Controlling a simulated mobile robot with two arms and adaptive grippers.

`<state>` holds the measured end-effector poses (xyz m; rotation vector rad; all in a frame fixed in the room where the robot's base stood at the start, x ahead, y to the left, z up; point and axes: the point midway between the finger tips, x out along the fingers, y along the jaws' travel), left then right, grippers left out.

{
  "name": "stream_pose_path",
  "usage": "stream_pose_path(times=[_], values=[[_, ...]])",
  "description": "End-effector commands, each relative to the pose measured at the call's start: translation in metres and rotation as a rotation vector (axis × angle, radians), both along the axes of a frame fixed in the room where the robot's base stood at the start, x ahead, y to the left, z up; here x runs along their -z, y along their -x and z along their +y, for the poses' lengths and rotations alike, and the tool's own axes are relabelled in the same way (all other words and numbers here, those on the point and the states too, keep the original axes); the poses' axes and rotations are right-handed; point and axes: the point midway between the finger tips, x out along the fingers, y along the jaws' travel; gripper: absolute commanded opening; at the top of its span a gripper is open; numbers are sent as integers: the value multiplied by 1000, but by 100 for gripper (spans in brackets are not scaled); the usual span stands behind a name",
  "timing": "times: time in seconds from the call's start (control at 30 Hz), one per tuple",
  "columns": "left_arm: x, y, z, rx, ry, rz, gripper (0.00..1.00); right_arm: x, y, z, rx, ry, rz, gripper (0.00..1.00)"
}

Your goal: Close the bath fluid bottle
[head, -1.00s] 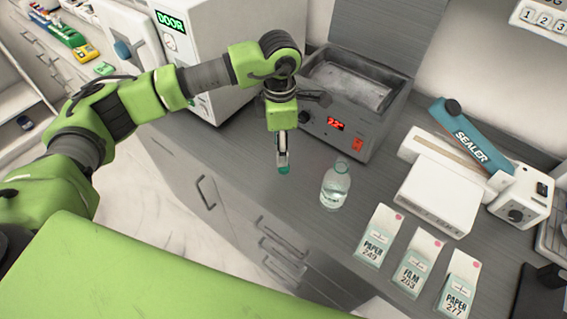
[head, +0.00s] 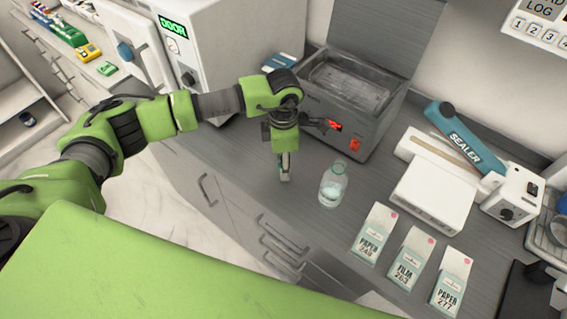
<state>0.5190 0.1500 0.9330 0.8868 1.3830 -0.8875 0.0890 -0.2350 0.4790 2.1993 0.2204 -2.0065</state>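The bath fluid bottle (head: 332,187) is clear with a pale label and stands upright on the grey counter. No cap shows on its neck. My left gripper (head: 285,177) points down to the left of the bottle, apart from it. Its fingers are close together, with a small teal piece at the tips that looks like a cap, partly hidden by the fingers. My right gripper is not in view.
An open metal bath (head: 350,128) with a red display stands behind the bottle. A sealer (head: 433,190) is further right. The counter's front edge is near the gripper.

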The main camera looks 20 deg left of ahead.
Motion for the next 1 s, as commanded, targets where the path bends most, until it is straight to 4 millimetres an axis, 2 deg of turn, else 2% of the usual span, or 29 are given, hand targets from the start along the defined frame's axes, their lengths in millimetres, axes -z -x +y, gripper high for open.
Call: stream_pose_path(times=[0.23, 0.27, 0.4, 0.77, 1.0], values=[[0, 0, 0, 1, 0, 0, 41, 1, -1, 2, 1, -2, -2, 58], [0, 0, 0, 1, 0, 0, 38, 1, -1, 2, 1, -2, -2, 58], [0, 0, 0, 1, 0, 0, 15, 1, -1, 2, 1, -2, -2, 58], [0, 0, 0, 1, 0, -1, 15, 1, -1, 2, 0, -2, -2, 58], [-11, -1, 0, 2, 0, -4, 15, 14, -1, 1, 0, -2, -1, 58]])
